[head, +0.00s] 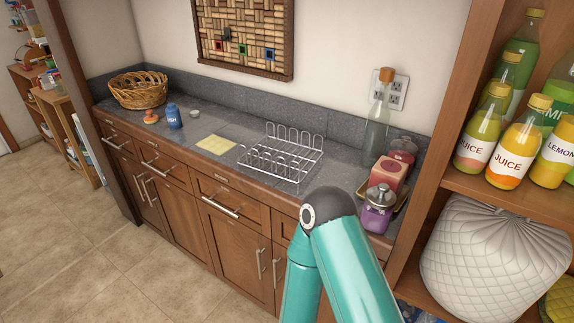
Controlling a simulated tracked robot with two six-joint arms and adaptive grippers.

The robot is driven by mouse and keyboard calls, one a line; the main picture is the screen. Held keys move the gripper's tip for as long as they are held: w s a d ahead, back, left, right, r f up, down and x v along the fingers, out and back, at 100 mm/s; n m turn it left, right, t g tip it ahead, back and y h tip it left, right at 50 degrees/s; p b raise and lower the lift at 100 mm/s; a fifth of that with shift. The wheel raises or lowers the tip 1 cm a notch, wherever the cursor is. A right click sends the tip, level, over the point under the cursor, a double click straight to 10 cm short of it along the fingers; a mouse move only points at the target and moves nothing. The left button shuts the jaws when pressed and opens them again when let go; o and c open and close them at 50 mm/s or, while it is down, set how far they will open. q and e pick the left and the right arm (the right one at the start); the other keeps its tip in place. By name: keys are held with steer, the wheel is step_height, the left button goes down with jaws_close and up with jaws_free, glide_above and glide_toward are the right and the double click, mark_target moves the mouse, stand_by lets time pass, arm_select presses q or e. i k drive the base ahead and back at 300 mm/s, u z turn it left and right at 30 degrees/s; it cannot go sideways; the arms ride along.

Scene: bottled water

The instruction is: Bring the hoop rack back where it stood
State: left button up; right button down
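The hoop rack (287,154) is a silver wire rack with upright hoops along its back. It stands upright on the dark grey counter (237,125), right of the middle, close to the front edge. Neither of my grippers shows in the head view. One of my teal arms shows at the bottom, its elbow in front of the counter and right of the rack. I cannot see where that arm's gripper is. Nothing is seen holding the rack.
A yellow cloth (215,144) lies left of the rack. Further left are a blue jar (174,116), a small orange-topped item (151,117) and a wicker basket (140,91). Right are a corked bottle (376,120), pink box (388,174) and purple jar (377,212). Juice bottles fill the right shelf.

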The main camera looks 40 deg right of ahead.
mark_target(257, 144)
steer(key=u, duration=0.85)
steer(key=i, duration=0.1)
steer(key=z, duration=1.55)
